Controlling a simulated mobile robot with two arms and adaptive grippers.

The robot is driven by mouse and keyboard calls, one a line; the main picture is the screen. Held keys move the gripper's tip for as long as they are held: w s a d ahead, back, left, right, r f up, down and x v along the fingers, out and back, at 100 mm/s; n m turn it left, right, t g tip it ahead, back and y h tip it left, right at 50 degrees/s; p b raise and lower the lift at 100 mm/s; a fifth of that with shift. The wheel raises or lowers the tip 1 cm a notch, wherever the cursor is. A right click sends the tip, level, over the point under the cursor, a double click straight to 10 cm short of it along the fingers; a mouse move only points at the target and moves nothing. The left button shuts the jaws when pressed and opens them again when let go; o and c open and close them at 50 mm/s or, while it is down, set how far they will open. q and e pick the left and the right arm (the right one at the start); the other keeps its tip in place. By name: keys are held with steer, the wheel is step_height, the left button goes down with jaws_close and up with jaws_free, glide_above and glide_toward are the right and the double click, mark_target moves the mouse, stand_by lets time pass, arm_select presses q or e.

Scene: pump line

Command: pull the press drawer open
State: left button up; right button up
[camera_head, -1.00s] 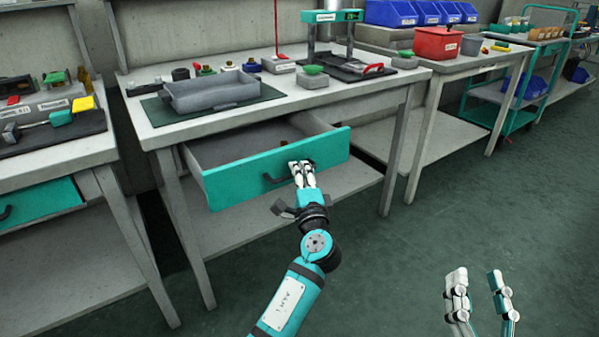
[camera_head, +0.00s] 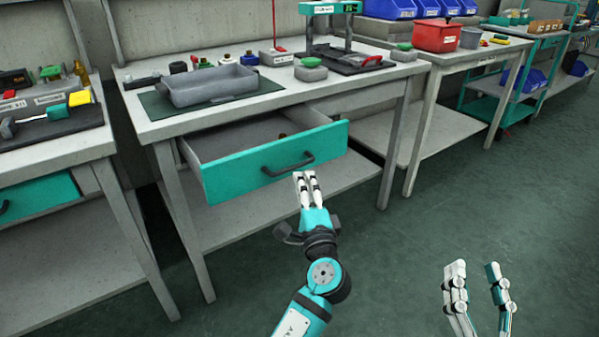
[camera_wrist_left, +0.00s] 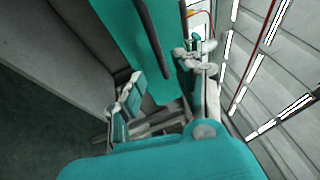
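The press drawer (camera_head: 240,172), with a teal front and grey inside, is pulled well out from under the middle workbench. My right gripper (camera_head: 477,270) is open and empty over the floor at the lower right.
The workbench (camera_head: 150,128) carries a grey tray (camera_head: 213,86) and a press (camera_head: 332,40). Small brown parts lie inside the drawer. Another bench with a closed teal drawer (camera_head: 38,196) stands at left. The green floor (camera_head: 420,230) in front is clear.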

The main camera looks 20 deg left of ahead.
arm_select(q)
steer(key=v, duration=0.5)
steer(key=shift+w+a, duration=0.1)
